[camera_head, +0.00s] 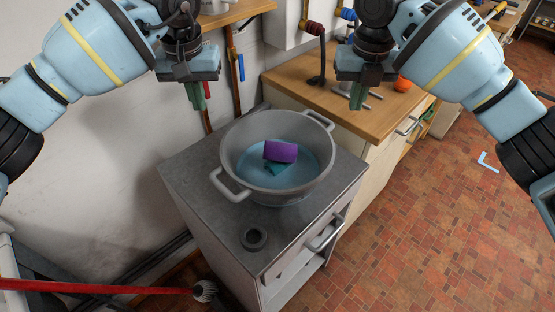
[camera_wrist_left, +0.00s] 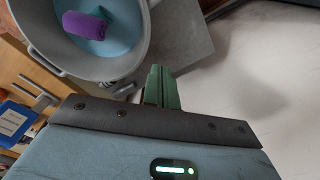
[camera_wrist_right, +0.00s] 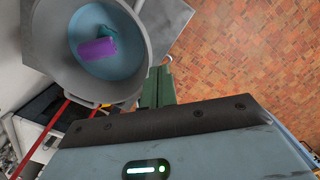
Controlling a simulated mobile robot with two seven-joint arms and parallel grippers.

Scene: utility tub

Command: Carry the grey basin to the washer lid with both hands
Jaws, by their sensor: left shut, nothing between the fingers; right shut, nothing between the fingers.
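The grey basin (camera_head: 236,148) sits upright on a grey-topped cabinet (camera_head: 190,172). It has two loop handles, one at the back right and one at the front left. My left gripper (camera_head: 198,105) is shut and empty, up and to the left of the basin. My right gripper (camera_head: 357,103) is shut and empty, up and to the right. Neither touches the basin, which also shows in the left wrist view (camera_wrist_left: 78,68) and right wrist view (camera_wrist_right: 75,84). I cannot tell which surface is the washer lid.
A dark ring-shaped object (camera_head: 254,238) lies on the cabinet's front corner. A wooden counter (camera_head: 305,102) at the back right bears metal fittings and an orange item (camera_head: 402,84). A red-handled brush (camera_head: 100,287) is at front left. The brick floor (camera_head: 430,210) on the right is largely clear.

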